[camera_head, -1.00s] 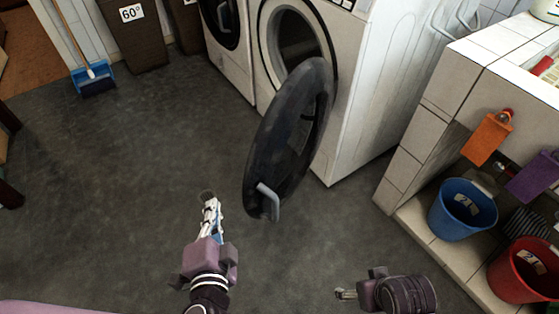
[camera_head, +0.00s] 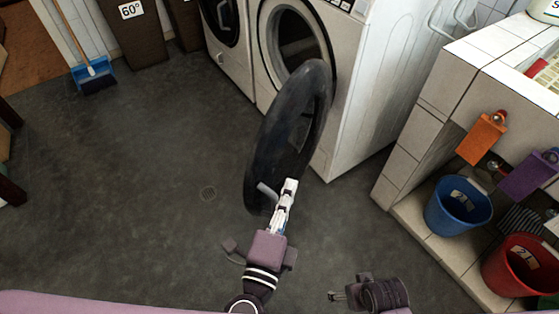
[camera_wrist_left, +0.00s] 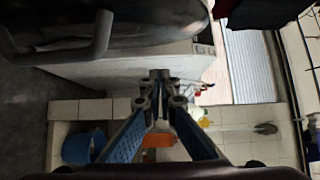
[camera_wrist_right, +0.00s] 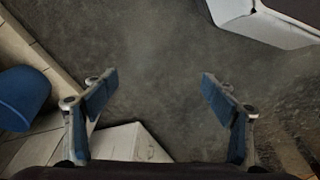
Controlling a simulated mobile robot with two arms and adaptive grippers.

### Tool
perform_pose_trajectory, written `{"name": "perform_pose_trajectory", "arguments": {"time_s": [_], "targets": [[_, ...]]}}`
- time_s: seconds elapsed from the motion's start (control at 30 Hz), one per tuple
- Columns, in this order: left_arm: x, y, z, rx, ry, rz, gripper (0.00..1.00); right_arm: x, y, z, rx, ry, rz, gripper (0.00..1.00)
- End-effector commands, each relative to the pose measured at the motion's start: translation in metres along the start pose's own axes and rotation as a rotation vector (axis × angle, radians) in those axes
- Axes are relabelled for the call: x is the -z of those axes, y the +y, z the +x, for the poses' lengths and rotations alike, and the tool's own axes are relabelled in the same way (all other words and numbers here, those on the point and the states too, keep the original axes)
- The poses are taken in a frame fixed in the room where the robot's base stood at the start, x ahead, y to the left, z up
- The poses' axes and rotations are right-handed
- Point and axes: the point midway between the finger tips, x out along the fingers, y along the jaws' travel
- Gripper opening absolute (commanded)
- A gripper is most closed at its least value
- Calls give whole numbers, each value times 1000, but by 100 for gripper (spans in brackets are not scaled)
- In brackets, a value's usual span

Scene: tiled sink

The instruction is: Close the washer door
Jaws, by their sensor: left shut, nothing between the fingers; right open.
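The white washer (camera_head: 375,90) stands at the top centre of the head view, its round opening (camera_head: 297,40) facing left. Its dark round door (camera_head: 268,145) stands wide open toward me, with a grey handle (camera_head: 267,191) at its near edge. My left gripper (camera_head: 290,184) is shut and empty, just right of the handle in the head view; I cannot tell whether it touches the door. In the left wrist view the handle (camera_wrist_left: 85,45) is at the upper left, beside the shut fingers (camera_wrist_left: 160,75). My right gripper (camera_wrist_right: 155,85) is open and empty, low at the right.
A second machine (camera_head: 230,45) stands left of the washer. A tiled counter (camera_head: 420,130) with a blue bucket (camera_head: 455,210) and a red bucket (camera_head: 520,265) is on the right. The floor (camera_head: 120,190) at the left is clear around a drain.

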Motion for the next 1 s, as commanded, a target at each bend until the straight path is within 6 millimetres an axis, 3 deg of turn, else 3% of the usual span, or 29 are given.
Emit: {"name": "perform_pose_trajectory", "arguments": {"time_s": [0.37, 0.63, 1.0], "targets": [[0, -3, 53, 1, -2, -2, 0, -31, -3, 43, 4, -31, -5, 78], [-32, -1, 59, 0, -2, 2, 0, -49, -4, 62, 6, -43, -8, 78], [-39, 0, 61, 0, -1, -1, 0, -55, -4, 68, 6, -45, -9, 78]]}}
